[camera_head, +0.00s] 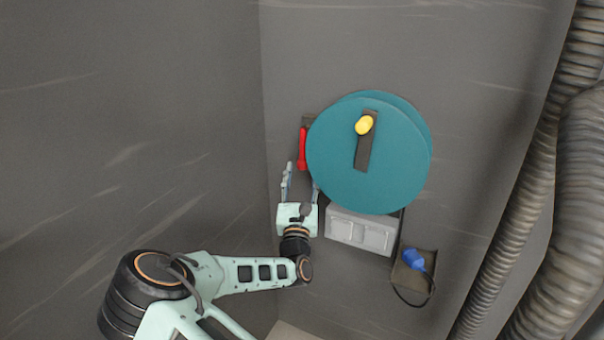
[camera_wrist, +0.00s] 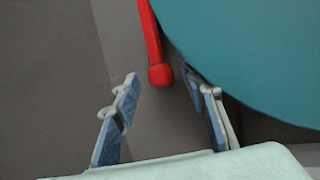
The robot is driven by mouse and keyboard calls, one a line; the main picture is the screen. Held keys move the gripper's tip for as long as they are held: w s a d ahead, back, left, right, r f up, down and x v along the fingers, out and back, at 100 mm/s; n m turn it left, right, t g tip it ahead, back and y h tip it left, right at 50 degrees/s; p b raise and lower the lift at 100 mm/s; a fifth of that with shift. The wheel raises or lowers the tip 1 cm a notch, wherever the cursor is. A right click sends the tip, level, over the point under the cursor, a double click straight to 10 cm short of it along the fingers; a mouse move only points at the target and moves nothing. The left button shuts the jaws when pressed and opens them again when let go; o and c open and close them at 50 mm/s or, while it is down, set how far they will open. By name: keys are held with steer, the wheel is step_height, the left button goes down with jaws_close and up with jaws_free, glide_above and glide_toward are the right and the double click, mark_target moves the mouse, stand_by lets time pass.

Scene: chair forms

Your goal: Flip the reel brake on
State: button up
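A large teal reel (camera_head: 330,160) is mounted on the grey wall, with a dark crank arm (camera_head: 362,153) and a yellow knob (camera_head: 364,125) on its face. A red lever (camera_head: 302,150), which looks like the reel brake, hangs at the reel's left edge. In the wrist view the red lever (camera_wrist: 152,45) points down toward me and ends in a rounded tip. My gripper (camera_head: 300,172) is just below the lever. Its fingers (camera_wrist: 160,88) are open, one on each side of the lever's tip, with no contact visible. The reel fills the upper right of the wrist view.
A grey box (camera_head: 360,232) with two covers sits below the reel. A blue plug (camera_head: 413,259) with a black cable is on a holder at its right. Thick ribbed hoses (camera_head: 565,210) run down the far right. The left wall (camera_head: 130,130) is bare.

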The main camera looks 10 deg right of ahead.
steer(key=shift+w+d+r, duration=0.15)
steer(key=shift+w+r, duration=0.05)
steer(key=shift+w, duration=0.25)
jaws_close()
